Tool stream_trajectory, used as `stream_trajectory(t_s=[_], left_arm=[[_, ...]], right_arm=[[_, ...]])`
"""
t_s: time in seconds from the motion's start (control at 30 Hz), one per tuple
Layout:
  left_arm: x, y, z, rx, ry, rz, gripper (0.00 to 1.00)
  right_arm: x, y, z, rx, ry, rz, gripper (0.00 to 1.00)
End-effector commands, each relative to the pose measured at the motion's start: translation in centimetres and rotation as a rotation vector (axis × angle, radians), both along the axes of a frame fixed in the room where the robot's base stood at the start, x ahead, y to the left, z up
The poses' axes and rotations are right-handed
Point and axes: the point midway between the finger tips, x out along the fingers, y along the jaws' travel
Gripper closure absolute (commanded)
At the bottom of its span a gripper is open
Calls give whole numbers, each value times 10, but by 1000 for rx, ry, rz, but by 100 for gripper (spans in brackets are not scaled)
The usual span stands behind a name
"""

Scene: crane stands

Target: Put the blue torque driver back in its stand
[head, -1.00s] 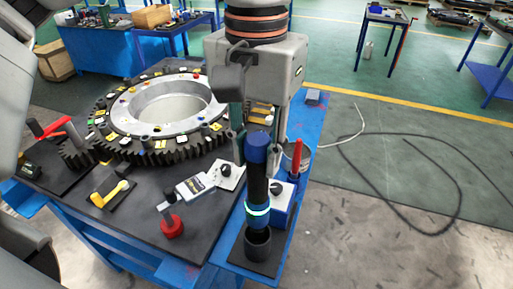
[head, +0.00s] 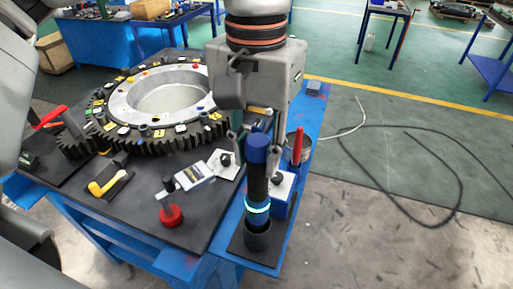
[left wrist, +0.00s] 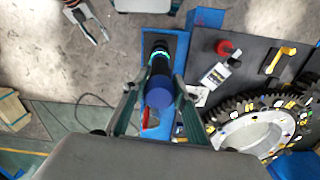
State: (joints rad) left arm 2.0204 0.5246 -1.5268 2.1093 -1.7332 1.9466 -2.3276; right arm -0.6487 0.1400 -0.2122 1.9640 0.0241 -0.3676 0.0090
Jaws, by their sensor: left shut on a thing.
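The blue torque driver (head: 258,187) is a black shaft with a blue top cap, a blue lower part and a glowing cyan ring. It stands about upright, its lower end at the mouth of the dark cup of its stand (head: 257,238); how deep it sits is hidden. My left gripper (head: 257,160) is shut on the driver's upper part, a finger on each side. In the left wrist view, the blue cap (left wrist: 159,94) lies between the fingers (left wrist: 153,100), with the cyan ring and cup beyond it.
A large gear (head: 150,100) with a metal ring lies on the dark table left of the stand. A red-handled tool (head: 297,145), a white-labelled device (head: 193,177), a red round knob (head: 171,215) and a yellow handle (head: 108,184) are nearby. Floor at right holds a cable.

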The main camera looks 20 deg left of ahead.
Motion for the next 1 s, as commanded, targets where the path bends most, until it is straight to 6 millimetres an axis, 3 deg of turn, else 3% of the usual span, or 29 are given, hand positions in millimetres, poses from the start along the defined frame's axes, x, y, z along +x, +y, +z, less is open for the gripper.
stream_trajectory(t_s=[1.0], left_arm=[[0, 0, -32, -2, -2, 0, 100]], right_arm=[[-3, 0, -21, 1, 9, 0, 60]])
